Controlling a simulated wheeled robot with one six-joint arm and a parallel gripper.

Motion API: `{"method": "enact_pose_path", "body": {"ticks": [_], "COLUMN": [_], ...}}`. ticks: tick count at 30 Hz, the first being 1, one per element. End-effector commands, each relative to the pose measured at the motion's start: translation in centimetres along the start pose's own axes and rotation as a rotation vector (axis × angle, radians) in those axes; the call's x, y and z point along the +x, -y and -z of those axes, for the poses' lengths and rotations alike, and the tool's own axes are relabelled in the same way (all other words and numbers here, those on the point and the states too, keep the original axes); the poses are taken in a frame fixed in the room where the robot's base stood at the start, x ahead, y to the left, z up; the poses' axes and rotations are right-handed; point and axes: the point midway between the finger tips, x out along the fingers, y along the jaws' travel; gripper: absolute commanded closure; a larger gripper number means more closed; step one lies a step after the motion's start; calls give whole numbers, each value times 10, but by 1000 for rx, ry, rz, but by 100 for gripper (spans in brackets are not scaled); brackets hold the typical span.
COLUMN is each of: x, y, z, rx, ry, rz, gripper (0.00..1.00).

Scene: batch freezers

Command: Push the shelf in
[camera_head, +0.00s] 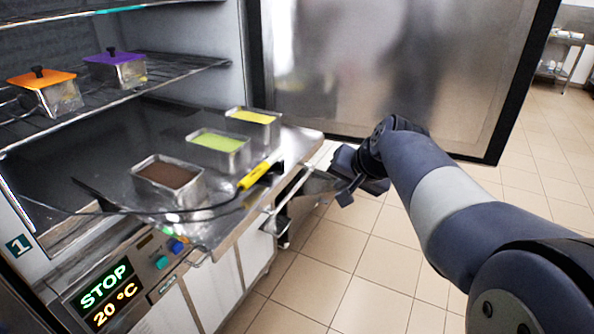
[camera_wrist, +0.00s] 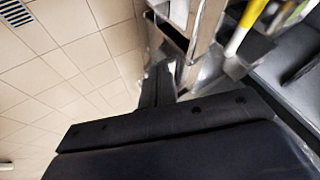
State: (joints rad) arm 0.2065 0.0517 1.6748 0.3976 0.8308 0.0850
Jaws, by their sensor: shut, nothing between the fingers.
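The metal shelf (camera_head: 296,142) is pulled out of the freezer, its front edge sticking out past the cabinet. It bears open metal containers with brown (camera_head: 167,174), green (camera_head: 217,142) and yellow-green (camera_head: 252,117) contents, and a yellow-handled tool (camera_head: 255,175) that also shows in the wrist view (camera_wrist: 246,28). My gripper (camera_head: 345,192) is shut and empty, just outside the shelf's front edge near its right end. In the wrist view, its fingers (camera_wrist: 157,84) point toward the blurred front of the unit. I cannot tell whether they touch it.
The freezer door (camera_head: 390,75) stands wide open behind my arm. An upper wire shelf (camera_head: 185,73) holds containers with orange (camera_head: 40,79) and purple (camera_head: 113,56) lids. A display panel (camera_head: 107,292) reads STOP, 20 °C. The tiled floor (camera_head: 350,270) in front is clear.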

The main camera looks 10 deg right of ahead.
Motion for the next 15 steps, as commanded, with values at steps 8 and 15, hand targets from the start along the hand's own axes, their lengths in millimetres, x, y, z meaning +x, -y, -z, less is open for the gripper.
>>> {"method": "enact_pose_path", "body": {"ticks": [8, 15], "x": [20, 67], "y": [2, 3], "z": [9, 9], "rx": [18, 17], "ry": [-9, -7], "rz": [12, 11], "gripper": [100, 100]}}
